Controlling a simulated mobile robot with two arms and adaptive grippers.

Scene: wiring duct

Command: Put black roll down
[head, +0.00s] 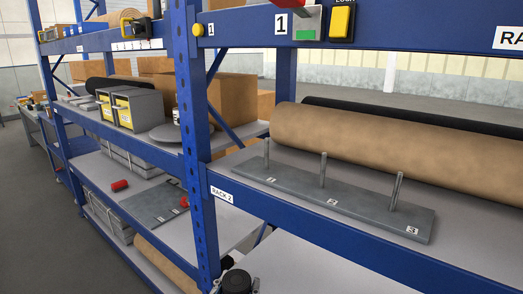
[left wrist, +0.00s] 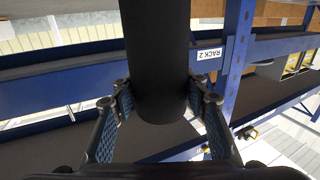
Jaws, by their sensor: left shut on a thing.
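A black roll (left wrist: 157,50) stands lengthwise in the left wrist view, its rounded near end between the two fingers of my left gripper (left wrist: 162,86). The left gripper is shut on it, with a finger on each side. In the head view the roll's dark round end (head: 237,282) and the left gripper (head: 236,287) show at the bottom edge, in front of the lower rack bay. Most of the roll is cut off there. Another long black roll (head: 420,118) lies behind a brown roll on the shelf. My right gripper is not in view.
The shelf of RACK 2 holds a brown roll (head: 390,148) and a grey plate with three upright pegs (head: 340,204). A blue post (head: 194,150) stands left of it. The lower shelf (head: 300,270) looks clear where visible. Yellow-fronted boxes (head: 122,110) stand in the left bay.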

